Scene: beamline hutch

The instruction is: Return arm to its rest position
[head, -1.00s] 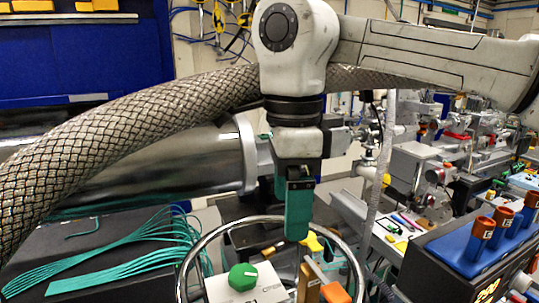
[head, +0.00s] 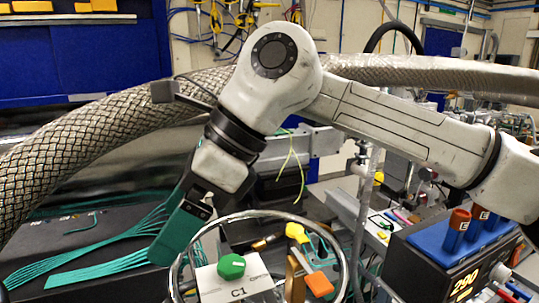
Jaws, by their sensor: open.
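My gripper (head: 176,240) has teal fingers and hangs tilted down to the left from my white arm. It is left of the metal ring, with its tips close to the ring's left side in the picture. The fingers overlap from this side, and no object shows between them. My arm runs from the upper middle to the right edge, its elbow raised.
The metal ring (head: 291,216) surrounds a C1 plate with a green knob (head: 231,266). Teal cables (head: 104,270) lie on a dark box at left. A thick braided hose (head: 105,128) passes behind my arm. A blue rack (head: 436,238) holds orange-capped tubes at right.

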